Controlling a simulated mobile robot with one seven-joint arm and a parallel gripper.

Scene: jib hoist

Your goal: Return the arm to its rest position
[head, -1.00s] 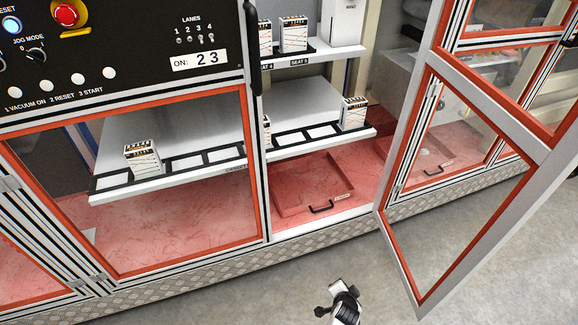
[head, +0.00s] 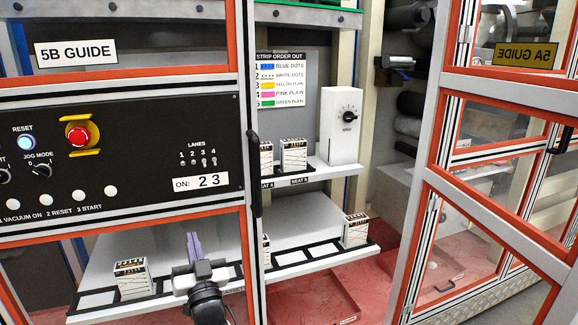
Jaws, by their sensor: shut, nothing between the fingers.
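My gripper (head: 194,246) shows at the bottom of the head view, left of centre, in front of the lower window of the machine. Its purple-grey fingers point up and are together, with nothing between them. The white gripper body and black wrist show below the fingers. The rest of my arm is out of the frame.
The control panel (head: 120,155) is above and left of my gripper. The open door (head: 440,180) swings out at right. Boxes stand on the shelves, one (head: 355,231) on the lower shelf. A red tray (head: 312,298) lies on the cabinet floor.

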